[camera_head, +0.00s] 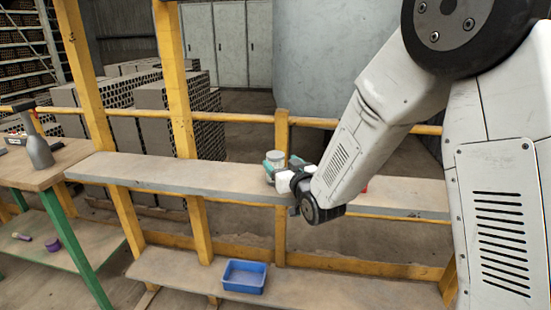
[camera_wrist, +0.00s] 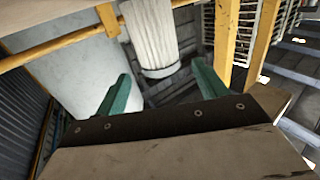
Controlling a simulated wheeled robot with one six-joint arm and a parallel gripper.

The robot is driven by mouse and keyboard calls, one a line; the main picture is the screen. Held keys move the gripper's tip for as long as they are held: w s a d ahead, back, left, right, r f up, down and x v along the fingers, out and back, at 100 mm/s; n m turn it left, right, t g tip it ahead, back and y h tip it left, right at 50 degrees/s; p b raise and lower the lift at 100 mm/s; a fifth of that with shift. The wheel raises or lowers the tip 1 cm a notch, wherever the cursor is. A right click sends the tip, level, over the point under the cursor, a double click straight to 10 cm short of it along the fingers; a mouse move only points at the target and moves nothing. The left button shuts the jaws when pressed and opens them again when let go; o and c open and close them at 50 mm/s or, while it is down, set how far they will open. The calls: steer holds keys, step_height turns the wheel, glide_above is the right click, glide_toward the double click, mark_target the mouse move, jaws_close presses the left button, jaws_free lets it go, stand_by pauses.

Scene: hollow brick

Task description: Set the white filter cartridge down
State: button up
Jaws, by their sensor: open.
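The white filter cartridge (camera_head: 275,155) is a pale upright cylinder at the shelf plank (camera_head: 180,178) in the head view. Its lower part is hidden by my gripper, so I cannot tell how it meets the plank. In the wrist view the cartridge (camera_wrist: 150,35) is ribbed and white, with its round end near the fingertips. My gripper (camera_head: 284,160) has teal fingers, one on each side of the cartridge. In the wrist view its fingers (camera_wrist: 161,72) are spread, with visible gaps between them and the cartridge.
A yellow rail (camera_head: 235,117) runs behind the plank, with posts. A red thing (camera_head: 364,189) shows partly behind my arm. A blue bin (camera_head: 244,276) sits on the lower shelf. A workbench (camera_head: 60,168) with a grey bottle (camera_head: 38,150) stands left. The plank's left part is clear.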

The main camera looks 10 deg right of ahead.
steer(key=v, duration=0.5)
steer(key=shift+r, duration=0.1)
steer(key=s+d+r+m+g+h, duration=0.2)
steer(key=s+d+r+g+h, duration=0.15)
steer(key=s+d+g, duration=0.6)
steer(key=s+d+r+g, duration=0.1)
steer(key=s+g, duration=0.2)
steer(key=s, duration=1.1)
steer(key=s+d+r+m+g+h, duration=0.1)
steer(key=s+d+g, duration=0.1)
steer(key=s, duration=1.2)
steer(key=shift+d+g, duration=0.3)
steer(key=shift+g, duration=0.55)
steer(key=shift+s+h, duration=0.15)
steer(key=shift+h, duration=0.1)
